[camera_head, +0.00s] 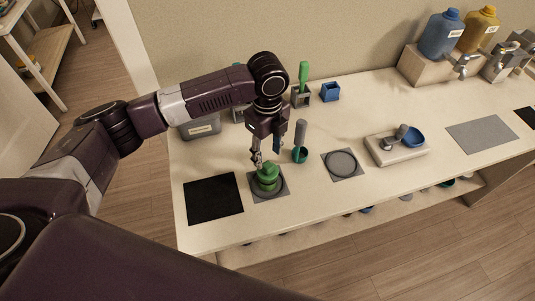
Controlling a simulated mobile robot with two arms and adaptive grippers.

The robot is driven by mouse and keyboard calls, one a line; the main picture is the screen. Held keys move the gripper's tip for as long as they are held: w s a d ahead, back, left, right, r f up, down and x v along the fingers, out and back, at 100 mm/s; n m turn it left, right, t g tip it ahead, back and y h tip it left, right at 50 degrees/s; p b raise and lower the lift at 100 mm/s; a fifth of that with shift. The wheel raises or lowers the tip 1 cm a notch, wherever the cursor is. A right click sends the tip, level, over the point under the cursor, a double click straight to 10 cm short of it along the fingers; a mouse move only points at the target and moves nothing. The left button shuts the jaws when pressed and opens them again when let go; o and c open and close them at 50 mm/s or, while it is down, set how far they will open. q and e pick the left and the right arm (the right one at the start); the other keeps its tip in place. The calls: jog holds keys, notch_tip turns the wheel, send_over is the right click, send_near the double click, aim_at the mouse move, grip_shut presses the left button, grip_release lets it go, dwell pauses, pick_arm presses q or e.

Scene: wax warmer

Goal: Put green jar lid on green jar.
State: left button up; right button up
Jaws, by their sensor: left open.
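The green jar (267,187) stands on a grey square mat with a round ring (284,187) near the front edge of the counter. A green piece that looks like the green jar lid (269,170) is on top of the jar. It is too small to tell whether it sits flush. My left gripper (266,157) points down right above the lid, with its fingers apart. I cannot tell whether a finger touches the lid. My right gripper is out of view.
A black mat (213,198) lies left of the jar. A dark green cup with a grey-handled tool (300,154) stands behind it to the right. Another ringed mat (342,164) is empty. A scale with a blue bowl (397,148) stands farther right.

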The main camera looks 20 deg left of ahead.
pick_arm(q)
jog(key=shift+r, duration=1.4)
